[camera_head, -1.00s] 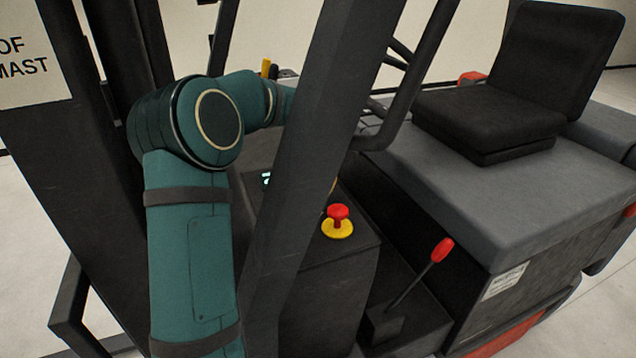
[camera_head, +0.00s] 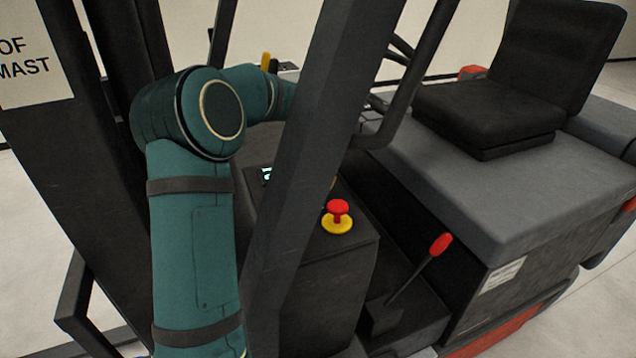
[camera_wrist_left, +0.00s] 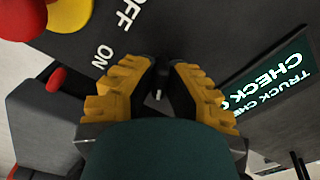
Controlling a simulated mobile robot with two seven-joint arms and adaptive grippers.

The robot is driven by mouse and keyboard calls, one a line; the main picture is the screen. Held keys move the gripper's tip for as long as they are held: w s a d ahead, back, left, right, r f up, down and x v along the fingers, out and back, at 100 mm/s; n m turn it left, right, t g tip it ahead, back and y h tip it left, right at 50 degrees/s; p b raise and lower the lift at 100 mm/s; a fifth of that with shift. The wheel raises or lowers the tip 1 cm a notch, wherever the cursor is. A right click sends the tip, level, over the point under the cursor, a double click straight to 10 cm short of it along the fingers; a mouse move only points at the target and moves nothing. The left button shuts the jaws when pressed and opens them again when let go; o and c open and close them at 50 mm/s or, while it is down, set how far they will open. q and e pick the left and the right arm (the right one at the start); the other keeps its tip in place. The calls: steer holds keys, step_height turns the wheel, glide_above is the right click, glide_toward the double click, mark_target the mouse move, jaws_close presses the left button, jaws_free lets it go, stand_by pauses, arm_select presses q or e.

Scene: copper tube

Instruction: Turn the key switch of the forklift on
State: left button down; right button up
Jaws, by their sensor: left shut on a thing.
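My left gripper (camera_wrist_left: 164,72) has yellow ridged fingers and shows in the left wrist view. It is shut on the key switch (camera_wrist_left: 158,95), whose small light-coloured part shows between the dark fingertips. The words OFF and ON are printed on the dark panel (camera_wrist_left: 80,45) beside it; the fingers hide most of the switch, so I cannot tell its turned position. In the head view my left arm reaches behind the dark forklift post, which hides the gripper and the key. My right gripper is not in view.
A red emergency button (camera_head: 339,208) on a yellow base stands on the console. A lit display (camera_wrist_left: 275,85) is right of the gripper. The slanted post (camera_head: 318,130) stands close to my arm. A red-tipped lever (camera_head: 440,244) and the seat (camera_head: 490,110) are to the right.

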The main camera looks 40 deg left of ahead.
arm_select(q)
steer(key=c, duration=1)
jaws_free()
steer(key=shift+f, duration=0.1)
step_height(320, 180, up, 11)
steer(key=shift+f, duration=0.15)
steer(key=shift+r, duration=0.7)
